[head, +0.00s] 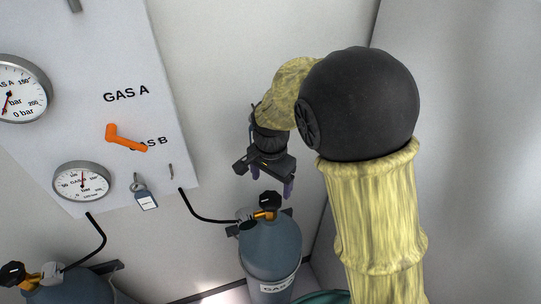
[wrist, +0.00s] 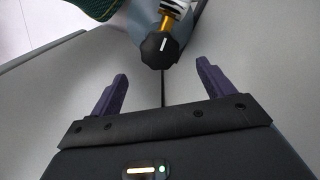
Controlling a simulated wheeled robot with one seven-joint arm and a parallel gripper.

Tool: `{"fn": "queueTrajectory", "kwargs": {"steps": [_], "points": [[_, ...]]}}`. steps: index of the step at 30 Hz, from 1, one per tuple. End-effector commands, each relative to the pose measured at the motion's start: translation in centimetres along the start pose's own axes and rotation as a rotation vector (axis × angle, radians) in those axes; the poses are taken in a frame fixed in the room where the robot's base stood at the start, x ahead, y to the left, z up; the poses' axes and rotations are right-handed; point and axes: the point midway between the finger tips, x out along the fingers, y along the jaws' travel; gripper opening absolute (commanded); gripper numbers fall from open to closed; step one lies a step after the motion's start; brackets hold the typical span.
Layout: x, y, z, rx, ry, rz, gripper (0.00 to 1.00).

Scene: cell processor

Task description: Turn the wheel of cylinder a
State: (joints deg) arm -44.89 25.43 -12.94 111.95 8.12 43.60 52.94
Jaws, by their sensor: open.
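A blue-grey gas cylinder (head: 270,246) stands against the wall at the lower middle of the head view; its label begins "GAS", and I cannot read the letter after it. A black wheel (head: 270,200) sits on its brass valve stem. The wheel also shows in the wrist view (wrist: 158,50), with a white mark on its face. My gripper (head: 271,182) is open and empty, just above the wheel in the head view. In the wrist view my gripper's fingers (wrist: 162,72) point towards the wheel, which lies just beyond the fingertips, roughly centred between them.
A second cylinder (head: 68,290) with its own black wheel (head: 12,274) stands at the lower left. A wall panel (head: 172,95) carries gauges (head: 82,182), an orange lever (head: 125,139) and a hanging tag (head: 145,198). A black hose (head: 200,214) runs from the panel to the middle cylinder.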

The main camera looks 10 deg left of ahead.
Motion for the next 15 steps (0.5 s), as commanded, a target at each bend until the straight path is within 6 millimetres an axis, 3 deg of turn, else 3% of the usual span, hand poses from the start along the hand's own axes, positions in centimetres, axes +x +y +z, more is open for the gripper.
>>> {"fn": "queueTrajectory", "kwargs": {"steps": [15], "points": [[-9.7,0.0,0.1,-0.001,0.000,-0.001,0.81]]}}
